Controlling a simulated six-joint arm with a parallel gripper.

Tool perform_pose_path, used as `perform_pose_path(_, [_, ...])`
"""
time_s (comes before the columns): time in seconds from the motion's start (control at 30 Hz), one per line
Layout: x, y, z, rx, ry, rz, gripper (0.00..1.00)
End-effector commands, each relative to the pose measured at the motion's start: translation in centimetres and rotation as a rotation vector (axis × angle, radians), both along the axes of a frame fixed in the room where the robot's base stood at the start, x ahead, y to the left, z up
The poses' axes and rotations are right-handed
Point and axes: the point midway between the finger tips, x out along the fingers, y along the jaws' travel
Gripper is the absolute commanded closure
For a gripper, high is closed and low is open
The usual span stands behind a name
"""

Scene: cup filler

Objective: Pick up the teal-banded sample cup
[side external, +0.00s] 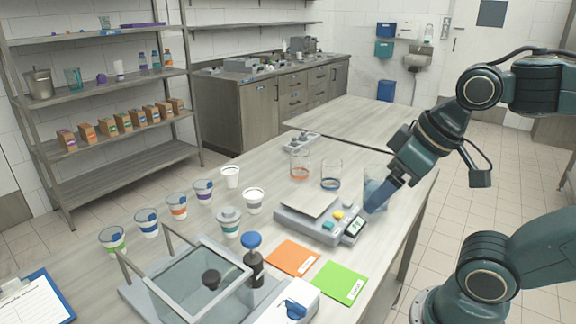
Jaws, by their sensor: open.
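The teal-banded sample cup (229,227) stands upright on the table, left of the scale. It is white with a teal band, and a grey lid-like piece with a knob sits on top. My gripper (372,208) is open at the right end of the scale, well to the right of the cup and apart from it. Its fingers are small in the picture, and I see nothing held between them.
Cups with green (113,241), blue (147,224), orange (177,208) and purple (204,191) bands stand to the left. A white cup (253,202) stands close right. The scale (300,225) lies between cup and gripper. A clear-walled box (190,280) and a blue-capped bottle (253,262) are in front.

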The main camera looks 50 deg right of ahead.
Motion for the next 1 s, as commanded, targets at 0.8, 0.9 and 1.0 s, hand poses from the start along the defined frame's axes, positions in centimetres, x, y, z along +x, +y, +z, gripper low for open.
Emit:
perform_pose_path(0.8, [13.2,0.8,3.6,-0.119,0.143,0.373,0.18])
perform_pose_path(0.9, [15.4,0.8,3.5,-0.134,0.163,0.435,0.18])
perform_pose_path(1.0, [17.7,0.8,3.1,-0.147,0.183,0.496,0.18])
